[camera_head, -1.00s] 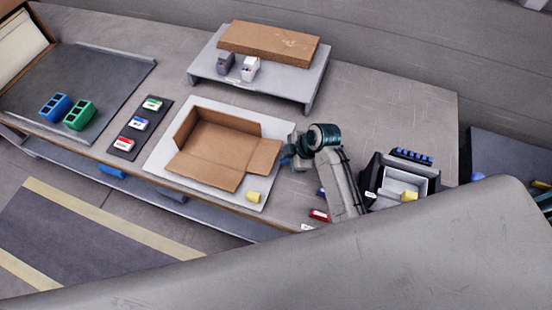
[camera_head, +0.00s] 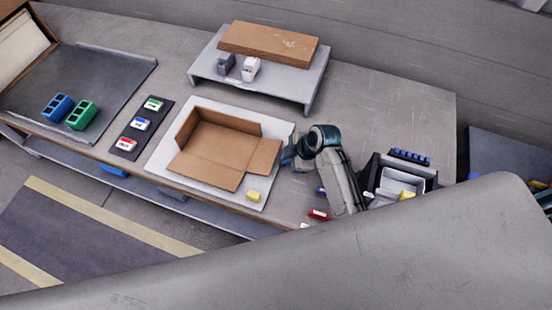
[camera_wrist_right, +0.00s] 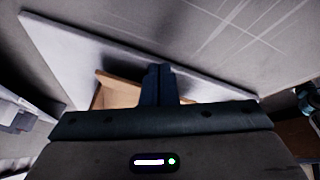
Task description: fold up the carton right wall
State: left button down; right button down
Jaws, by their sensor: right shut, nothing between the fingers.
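The brown carton (camera_head: 220,140) sits on a white board (camera_head: 158,166) in the head view. Its left and back walls stand up. The right wall (camera_head: 262,156) lies folded outward, low and flat-looking, and the front flap (camera_head: 208,170) also lies open. My right gripper (camera_head: 287,157) is just right of the right wall's outer edge; I cannot tell whether it touches. In the right wrist view its fingers (camera_wrist_right: 158,84) are shut with nothing between them, and a brown piece of the carton (camera_wrist_right: 117,92) shows beside and behind them. My left gripper is not in view.
A yellow block (camera_head: 253,196) sits on the board's front corner. A grey riser (camera_head: 285,90) holding a brown slab (camera_head: 268,43) stands behind. A black bin (camera_head: 372,172) is right of my right arm. Red and blue pieces lie near the front edge.

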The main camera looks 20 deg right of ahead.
jog(key=shift+w+a, duration=0.4)
jog(key=shift+a, duration=0.25)
jog(key=shift+r, duration=0.15)
jog(key=shift+w+a+r+p, duration=0.1)
jog(key=shift+a+r+p, duration=0.05)
jog(key=shift+r+p, duration=0.3)
jog(key=shift+w+a+r+p, duration=0.1)
jog(key=shift+r+p, duration=0.2)
jog(key=shift+p, duration=0.25)
jog(key=shift+r, duration=0.1)
jog(key=shift+w+a+r+p, duration=0.35)
jog(key=shift+a+r+p, duration=0.15)
jog(key=shift+r+p, duration=0.2)
jog(key=shift+a, duration=0.1)
jog(key=shift+w, duration=0.1)
